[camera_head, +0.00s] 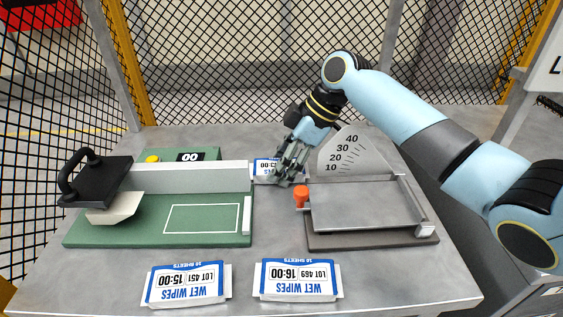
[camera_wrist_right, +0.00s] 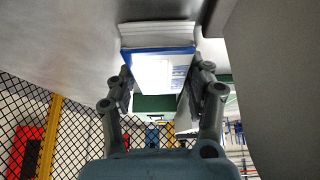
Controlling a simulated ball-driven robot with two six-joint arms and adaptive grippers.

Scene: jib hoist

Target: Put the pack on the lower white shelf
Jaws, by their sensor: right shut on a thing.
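My right gripper (camera_head: 284,179) is at the back middle of the grey table, shut on a white and blue wet wipes pack (camera_head: 265,167). In the right wrist view the pack (camera_wrist_right: 158,68) sits between the two fingers (camera_wrist_right: 162,85), its blue-edged end facing the camera. The gripper hides part of the pack in the head view. Two more wet wipes packs lie flat at the front edge, one marked 15:00 (camera_head: 187,284) and one marked 16:00 (camera_head: 297,280). I see no white shelf that I can make out. My left gripper is not in view.
A green-based device (camera_head: 130,236) with a black handle stands at left, with a small green box (camera_head: 210,154) behind it. A grey plate (camera_head: 365,208) with an angle scale and orange knob (camera_head: 301,197) stands right of my gripper. Black mesh fencing (camera_head: 230,60) rises behind the table.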

